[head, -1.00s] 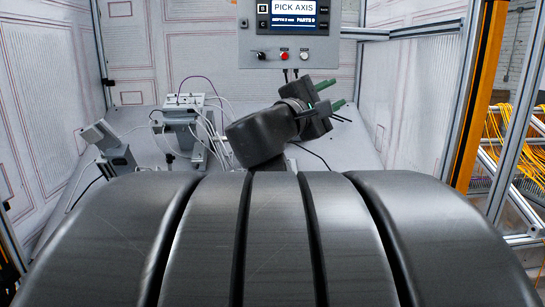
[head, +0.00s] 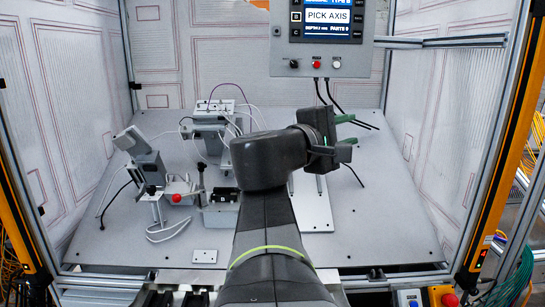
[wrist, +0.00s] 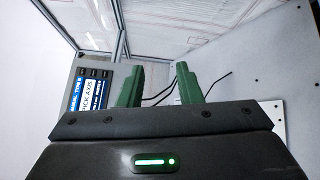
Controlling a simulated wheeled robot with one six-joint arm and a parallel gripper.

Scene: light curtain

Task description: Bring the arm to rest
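My gripper (head: 345,131) is at the end of my raised arm, right of centre in the head view, above the grey table (head: 385,215). Its two green fingers point to the right. In the wrist view, my gripper (wrist: 160,84) shows the two green fingers apart, with a clear gap and nothing between them. My arm hides the middle of the table.
A control panel (head: 321,50) with a screen and buttons hangs at the back. Grey devices with cables, including a box with a red button (head: 178,198), stand on the left. The table's right side is largely clear. Posts and patterned walls enclose the cell.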

